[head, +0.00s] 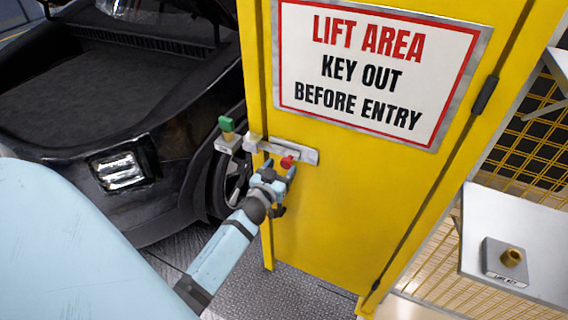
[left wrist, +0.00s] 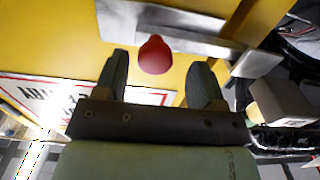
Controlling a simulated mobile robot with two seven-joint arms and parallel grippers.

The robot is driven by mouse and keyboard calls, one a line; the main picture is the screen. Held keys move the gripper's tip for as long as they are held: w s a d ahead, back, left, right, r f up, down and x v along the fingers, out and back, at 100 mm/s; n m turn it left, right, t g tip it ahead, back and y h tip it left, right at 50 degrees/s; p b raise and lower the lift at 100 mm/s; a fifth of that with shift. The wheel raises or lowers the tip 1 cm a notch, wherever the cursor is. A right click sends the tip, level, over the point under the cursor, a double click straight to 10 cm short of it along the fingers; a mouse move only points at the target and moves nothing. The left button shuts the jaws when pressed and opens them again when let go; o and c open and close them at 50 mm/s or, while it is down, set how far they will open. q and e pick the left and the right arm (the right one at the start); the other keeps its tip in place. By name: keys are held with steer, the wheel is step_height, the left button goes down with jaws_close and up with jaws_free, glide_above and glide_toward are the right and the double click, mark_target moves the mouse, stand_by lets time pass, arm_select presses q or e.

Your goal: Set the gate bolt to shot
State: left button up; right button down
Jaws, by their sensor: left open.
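The gate bolt (head: 305,154) is a grey metal bar and plate on the yellow gate (head: 330,200), under the sign. Its red knob (head: 287,162) is near the right end of the plate. The knob also shows in the left wrist view (left wrist: 154,55). My left gripper (head: 280,169) is at the knob, with its fingers open. In the left wrist view the knob appears between the two fingers, with visible gaps on both sides. A pale block (head: 250,143) sits at the gate's left edge. I cannot tell whether the bar enters it. My right gripper is not in view.
A green-topped grey box (head: 228,137) is left of the gate. A black car (head: 120,120) stands behind at the left. A "LIFT AREA" sign (head: 375,65) is above the bolt. At right, a white shelf (head: 515,225) holds a grey box with a brass fitting (head: 512,257).

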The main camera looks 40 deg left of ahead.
arm_select(q)
steer(key=b+v, duration=0.1)
steer(key=v, duration=1)
steer(key=shift+a, duration=0.1)
